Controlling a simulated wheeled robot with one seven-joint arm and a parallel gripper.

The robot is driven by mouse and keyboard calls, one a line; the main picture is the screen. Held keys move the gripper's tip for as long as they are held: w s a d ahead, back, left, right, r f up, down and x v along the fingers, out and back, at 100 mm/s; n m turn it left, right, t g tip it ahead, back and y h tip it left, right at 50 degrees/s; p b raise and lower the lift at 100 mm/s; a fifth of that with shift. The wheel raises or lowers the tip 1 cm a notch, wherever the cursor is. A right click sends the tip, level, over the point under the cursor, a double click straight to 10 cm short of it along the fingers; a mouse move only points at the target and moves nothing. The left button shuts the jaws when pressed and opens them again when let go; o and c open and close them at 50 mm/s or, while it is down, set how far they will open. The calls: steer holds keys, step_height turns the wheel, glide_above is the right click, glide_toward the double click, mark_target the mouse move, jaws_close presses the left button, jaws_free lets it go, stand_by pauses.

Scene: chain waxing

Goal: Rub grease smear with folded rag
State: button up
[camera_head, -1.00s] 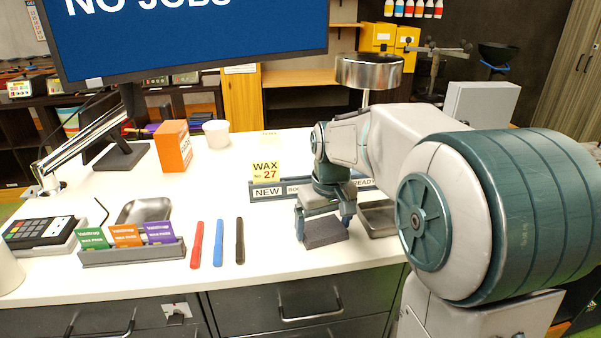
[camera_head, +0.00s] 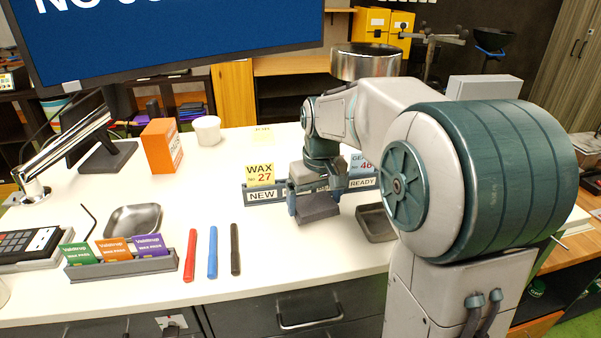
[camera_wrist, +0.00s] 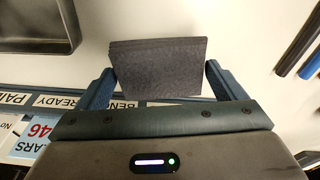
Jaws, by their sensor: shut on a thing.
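My gripper (camera_head: 314,203) is shut on a dark grey folded rag (camera_head: 319,210), over the white counter just in front of the label strip. In the wrist view the rag (camera_wrist: 158,66) spans between the two blue fingers, with its layered folded edge facing away from the palm. I cannot tell whether the rag touches the counter. No grease smear shows in either view; the counter under the rag is hidden.
A metal tray (camera_head: 376,224) lies right of the rag. The label strip (camera_head: 262,196) stands behind it. Red (camera_head: 190,255), blue (camera_head: 212,253) and black (camera_head: 235,249) sticks lie to the left, with clear counter between. Wax packs (camera_head: 115,250) sit in a grey holder farther left.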

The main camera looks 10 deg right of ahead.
steer(key=shift+s+a+r, duration=0.1)
steer(key=shift+s+r, duration=0.05)
steer(key=shift+r, duration=0.5)
steer(key=shift+w+r+p, duration=0.2)
steer(key=shift+r+p, duration=0.5)
steer(key=shift+p, duration=0.15)
steer(key=shift+s+r+p, duration=0.1)
steer(key=shift+r+p, duration=0.95)
steer(key=shift+r, duration=0.35)
